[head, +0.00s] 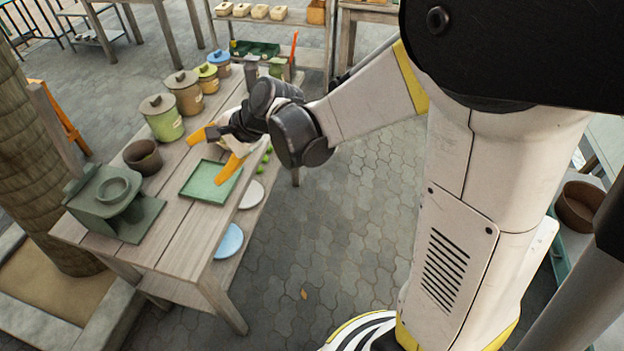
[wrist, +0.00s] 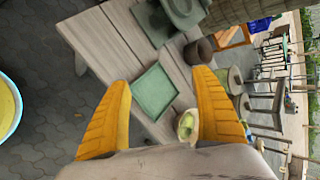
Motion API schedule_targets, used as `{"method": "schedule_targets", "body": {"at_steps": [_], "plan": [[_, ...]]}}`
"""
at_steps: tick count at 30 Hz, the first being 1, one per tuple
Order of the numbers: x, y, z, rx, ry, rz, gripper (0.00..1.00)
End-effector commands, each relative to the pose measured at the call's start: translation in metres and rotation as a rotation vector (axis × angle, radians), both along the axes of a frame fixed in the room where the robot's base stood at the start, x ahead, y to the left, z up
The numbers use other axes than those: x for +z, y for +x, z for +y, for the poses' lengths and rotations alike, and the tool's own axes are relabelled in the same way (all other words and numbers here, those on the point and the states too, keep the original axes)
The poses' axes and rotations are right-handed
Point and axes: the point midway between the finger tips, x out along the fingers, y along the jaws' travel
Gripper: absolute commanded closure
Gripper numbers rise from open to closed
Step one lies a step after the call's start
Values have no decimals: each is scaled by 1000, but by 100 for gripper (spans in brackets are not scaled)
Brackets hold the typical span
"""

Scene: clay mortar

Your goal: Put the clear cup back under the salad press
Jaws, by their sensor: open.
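The green salad press (head: 112,198) stands at the near left end of the wooden table, with a round ring on top. It also shows at the top of the wrist view (wrist: 178,14). My gripper (head: 212,152) has its yellow fingers spread over the table beyond the green tray. In the wrist view the fingers (wrist: 165,115) are apart with nothing held. A pale, bowl-like vessel with yellow-green contents (wrist: 187,125) shows between them, nearer the right finger. I cannot tell whether it is the clear cup. My gripper and arm hide part of the tabletop in the head view.
A square green tray (head: 210,181) lies mid-table. A brown pot (head: 143,158) stands behind the press. Several lidded canisters, including a green one (head: 162,118), line the far side. Blue (head: 229,241) and white (head: 252,194) discs sit at the right edge. Limes (head: 267,151) lie near that edge.

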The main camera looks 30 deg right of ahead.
Motion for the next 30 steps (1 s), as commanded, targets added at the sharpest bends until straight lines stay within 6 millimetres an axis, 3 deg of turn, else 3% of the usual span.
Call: {"method": "schedule_targets", "body": {"at_steps": [1, 6, 15, 21, 30], "plan": [[14, -19, -13, 43, -85, -51, 25], [44, -76, -62, 227, -402, -217, 25], [58, -174, -136, 585, -918, -391, 25], [55, -202, -158, 717, -1078, -421, 25], [55, -205, -161, 736, -1100, -424, 25]]}}
